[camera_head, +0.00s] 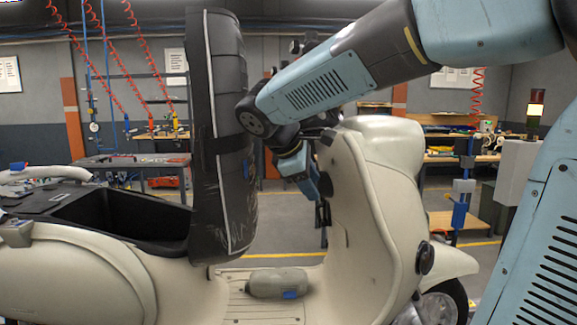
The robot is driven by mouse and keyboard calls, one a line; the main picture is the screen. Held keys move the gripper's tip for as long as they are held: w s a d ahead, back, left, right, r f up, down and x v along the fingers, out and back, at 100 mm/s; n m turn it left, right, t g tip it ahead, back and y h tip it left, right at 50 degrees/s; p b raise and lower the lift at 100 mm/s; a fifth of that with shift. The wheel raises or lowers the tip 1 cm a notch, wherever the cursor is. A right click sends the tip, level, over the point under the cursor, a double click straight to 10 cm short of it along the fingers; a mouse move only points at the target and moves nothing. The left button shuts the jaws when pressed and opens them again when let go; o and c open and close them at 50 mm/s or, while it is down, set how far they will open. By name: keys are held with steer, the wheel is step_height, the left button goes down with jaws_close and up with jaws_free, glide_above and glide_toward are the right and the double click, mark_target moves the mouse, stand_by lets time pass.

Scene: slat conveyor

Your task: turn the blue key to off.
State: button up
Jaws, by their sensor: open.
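A cream scooter stands across the view, with its front leg shield (365,205) on the right. My gripper (314,188) is at the inner face of this shield, below the handlebar area, pointing down and to the right. Its jaws are open, seen small and from the side. A dark round part (325,184) on the shield sits right by the fingertips; I cannot tell whether they touch it. I cannot make out the blue key apart from my blue-grey gripper there, nor its position.
The raised black seat (222,140) stands upright just left of my arm. A beige rolled bundle (278,283) with a blue patch lies on the footboard (240,304). The open storage well (130,218) is at left. Workbenches stand behind.

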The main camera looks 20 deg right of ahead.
steer(key=w+a+r+n+t+h, duration=0.1)
steer(key=w+a+r+n+h, duration=0.1)
steer(key=w+a+n, duration=0.3)
steer(key=w+d+f+m, duration=0.1)
steer(key=w+d+f, duration=0.2)
steer(key=d, duration=0.3)
steer(key=shift+w+f+m, duration=0.3)
steer(key=shift+w+f, duration=0.05)
steer(key=shift+f, duration=0.25)
steer(key=c, duration=0.7)
steer(key=o, duration=0.3)
steer(key=shift+c, duration=1.4)
steer(key=shift+w+r+n+g, duration=0.1)
steer(key=shift+n+g, duration=0.6)
steer(key=shift+g, duration=0.3)
